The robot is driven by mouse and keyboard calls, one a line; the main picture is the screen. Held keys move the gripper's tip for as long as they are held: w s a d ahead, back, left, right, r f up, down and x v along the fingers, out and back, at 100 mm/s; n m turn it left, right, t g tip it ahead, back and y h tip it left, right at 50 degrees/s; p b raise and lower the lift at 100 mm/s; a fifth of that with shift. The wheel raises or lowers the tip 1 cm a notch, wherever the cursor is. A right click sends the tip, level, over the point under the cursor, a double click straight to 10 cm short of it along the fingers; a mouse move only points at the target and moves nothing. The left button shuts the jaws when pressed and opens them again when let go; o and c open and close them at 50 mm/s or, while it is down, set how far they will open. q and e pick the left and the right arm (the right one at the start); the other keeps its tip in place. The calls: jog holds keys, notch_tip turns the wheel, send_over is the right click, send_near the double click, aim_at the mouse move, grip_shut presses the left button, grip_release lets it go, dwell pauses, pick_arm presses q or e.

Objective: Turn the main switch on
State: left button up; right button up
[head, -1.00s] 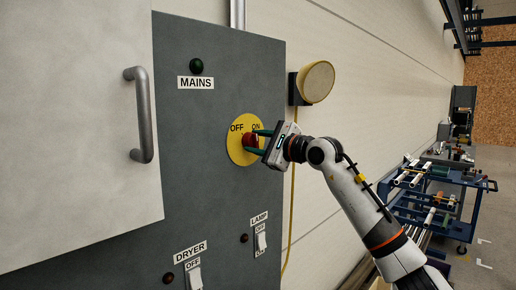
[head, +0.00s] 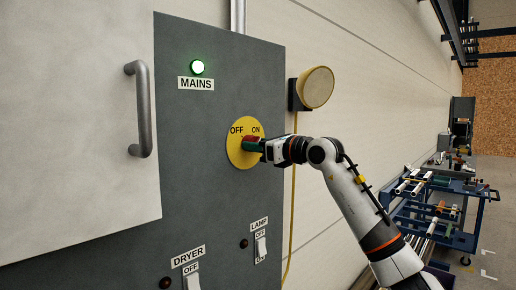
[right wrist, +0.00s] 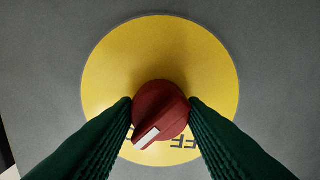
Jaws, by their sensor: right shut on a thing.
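The main switch is a red rotary knob (head: 248,144) on a yellow disc (head: 240,158) marked OFF and ON, on the grey panel. The red knob also shows in the right wrist view (right wrist: 160,110), with a white pointer mark on its face. My right gripper (head: 255,145) is shut on the knob, its green ribbed fingers on either side of it in the right wrist view (right wrist: 161,108). The MAINS lamp (head: 197,67) above the switch glows green. My left gripper is not in view.
A white door (head: 70,110) with a grey handle (head: 140,108) stands at the left. DRYER (head: 192,283) and LAMP (head: 261,246) rocker switches sit lower on the panel. A round yellow lamp (head: 318,87) is on the wall at right. A blue cart (head: 440,205) stands farther back.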

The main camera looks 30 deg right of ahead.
jog(key=shift+m, duration=0.7)
jog(key=o, duration=1)
jog(key=b+v, duration=0.5)
jog(key=v, duration=0.7)
